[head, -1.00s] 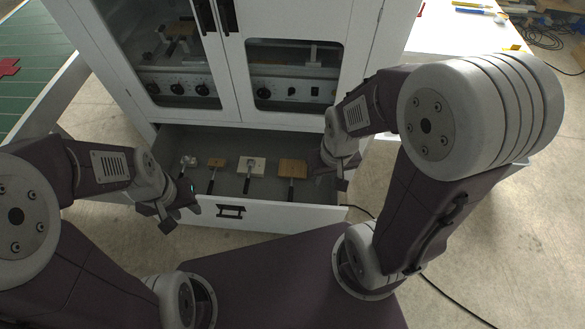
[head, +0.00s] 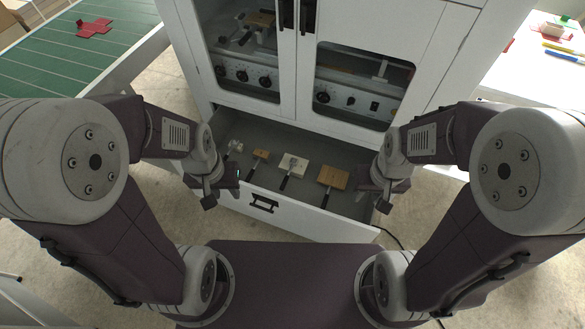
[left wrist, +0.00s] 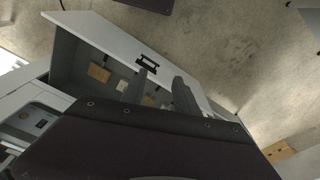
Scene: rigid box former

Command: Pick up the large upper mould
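The open drawer (head: 262,210) holds several moulds with dark handles. The largest, a wooden block (head: 333,177), lies at the right; it also shows in the left wrist view (left wrist: 99,73). Left of it lie a white block with a metal piece (head: 293,164), a small wooden block (head: 260,155) and a metal piece (head: 235,147). My left gripper (head: 228,184) is by the drawer's left front edge, apart from the moulds. In the left wrist view its fingers (left wrist: 160,92) are spread and empty. My right gripper (head: 384,196) is by the drawer's right end; its fingers are unclear.
The white cabinet (head: 300,110) with glass doors stands above the drawer. A green-topped table (head: 70,60) with a red cross-shaped piece (head: 95,28) is at the left. A white table (head: 520,75) with pens is at the right. Concrete floor shows around the cabinet.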

